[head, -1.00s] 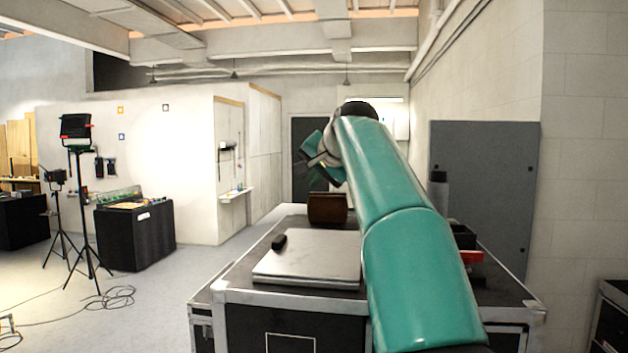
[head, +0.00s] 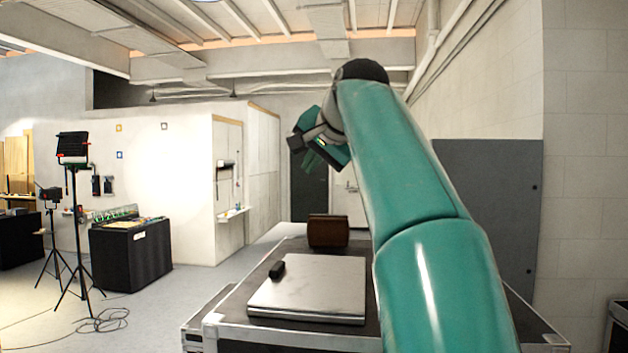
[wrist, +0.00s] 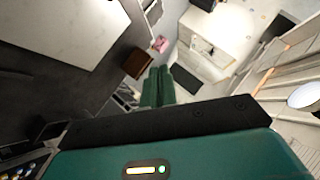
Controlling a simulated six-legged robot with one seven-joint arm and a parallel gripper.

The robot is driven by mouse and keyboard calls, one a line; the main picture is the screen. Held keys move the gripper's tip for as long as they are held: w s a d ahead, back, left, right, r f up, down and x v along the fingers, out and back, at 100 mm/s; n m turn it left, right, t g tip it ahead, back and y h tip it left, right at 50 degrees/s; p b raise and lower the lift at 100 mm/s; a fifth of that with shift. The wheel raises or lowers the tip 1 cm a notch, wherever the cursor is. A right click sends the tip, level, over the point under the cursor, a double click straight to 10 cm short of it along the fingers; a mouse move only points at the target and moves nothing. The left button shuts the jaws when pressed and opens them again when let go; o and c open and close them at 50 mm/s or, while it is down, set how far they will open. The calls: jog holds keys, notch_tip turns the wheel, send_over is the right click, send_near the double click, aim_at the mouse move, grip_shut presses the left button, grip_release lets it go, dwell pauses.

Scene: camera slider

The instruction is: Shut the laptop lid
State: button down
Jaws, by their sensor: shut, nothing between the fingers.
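The laptop (head: 312,287) lies on top of the black case in the head view. It looks like a flat silver slab, with its lid down. Part of it also shows at the upper left of the wrist view (wrist: 65,30). My gripper (head: 310,160) is raised above and beyond the laptop, apart from it. In the wrist view the green fingers (wrist: 158,85) are together with nothing between them.
A small black object (head: 277,269) lies by the laptop's far left corner. A brown box (head: 328,231) stands behind the laptop, also visible in the wrist view (wrist: 137,63). The black case (head: 262,337) has metal edges. Light stands (head: 73,230) are far off at left.

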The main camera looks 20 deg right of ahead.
jog(key=s+a+f+n+g, duration=0.2)
jog(key=s+f, duration=0.7)
jog(key=f, duration=0.6)
jog(key=s+a+f+n+g, duration=0.2)
jog(key=s+a+f+n, duration=0.3)
jog(key=s+f, duration=0.4)
jog(key=s+a+f+n+g, duration=0.2)
jog(key=s+a+f, duration=0.4)
jog(key=f, duration=1.4)
jog(key=s+n, duration=0.1)
jog(key=s, duration=0.3)
jog(key=shift+f, duration=0.4)
